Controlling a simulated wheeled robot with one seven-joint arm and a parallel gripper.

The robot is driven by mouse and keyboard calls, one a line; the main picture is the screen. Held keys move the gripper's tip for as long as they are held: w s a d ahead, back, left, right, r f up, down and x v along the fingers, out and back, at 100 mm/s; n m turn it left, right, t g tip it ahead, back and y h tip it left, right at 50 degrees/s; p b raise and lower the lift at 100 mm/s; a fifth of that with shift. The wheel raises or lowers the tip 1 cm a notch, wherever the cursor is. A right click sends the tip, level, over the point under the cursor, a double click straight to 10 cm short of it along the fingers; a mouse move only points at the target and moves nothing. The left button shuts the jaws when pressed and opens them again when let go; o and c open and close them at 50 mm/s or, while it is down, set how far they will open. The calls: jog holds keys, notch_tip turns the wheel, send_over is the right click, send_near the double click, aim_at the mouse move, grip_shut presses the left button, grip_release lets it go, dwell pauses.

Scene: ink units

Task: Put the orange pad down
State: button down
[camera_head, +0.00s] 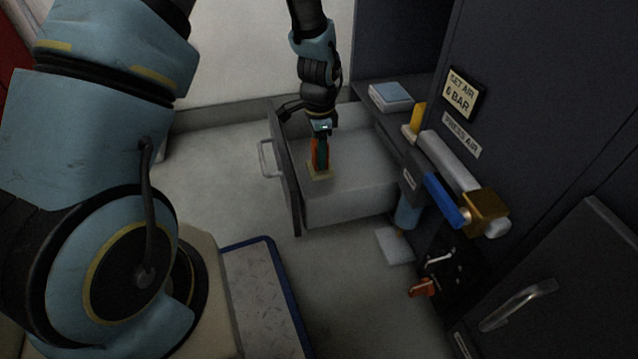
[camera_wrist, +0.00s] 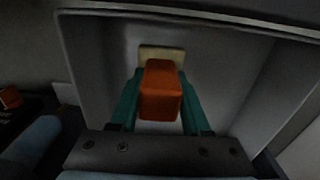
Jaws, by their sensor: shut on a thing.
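The orange pad (camera_wrist: 160,92) is a rounded block between the two teal fingers of my gripper (camera_wrist: 161,79) in the wrist view. My gripper is shut on it. In the head view the orange pad (camera_head: 314,155) shows as a narrow strip beside the fingers of my gripper (camera_head: 321,158), which point down inside the open drawer (camera_head: 350,205). A flat tan piece (camera_head: 320,173) shows at the pad's lower end, and also behind it in the wrist view (camera_wrist: 162,56). I cannot tell whether the tan piece is part of the pad or whether it touches the drawer floor.
The drawer's front panel with its handle (camera_head: 266,158) stands to the left of my gripper. A dark cabinet with a silver cylinder (camera_head: 447,160) and a blue part (camera_head: 443,200) stands on the right. A book-like block (camera_head: 391,97) lies on the ledge. The drawer floor around the pad looks clear.

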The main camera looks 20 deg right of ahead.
aim_at(319, 174)
notch_tip(319, 174, down, 7)
jog(key=b, duration=0.3)
jog(key=shift+f, duration=0.2)
jog(key=shift+r, duration=0.1)
jog(key=shift+c, duration=1.8)
grip_release()
